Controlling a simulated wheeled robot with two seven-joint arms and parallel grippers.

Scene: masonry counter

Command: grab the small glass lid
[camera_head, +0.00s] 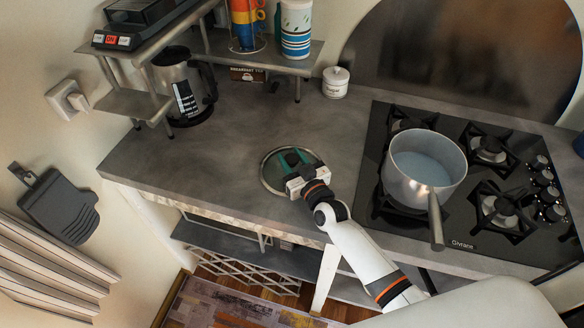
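The small glass lid (266,178) lies flat on the grey counter, left of the stove. It is round, with a pale metal rim and a dark knob near its middle. My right gripper (292,160) is over the lid, reaching in from the lower right. Its dark teal fingertips are at the knob, one on each side as far as I can see. The gripper's body covers the lid's lower right part. Whether the fingers touch or grip the knob is too small to tell. My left gripper is not in view.
A steel pot (425,165) stands on the black gas stove (465,238), its handle pointing toward the front edge. A small white jar (335,82) stands at the back. A metal rack (132,104) and a kettle (180,85) are at the left. The counter left of the lid is clear.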

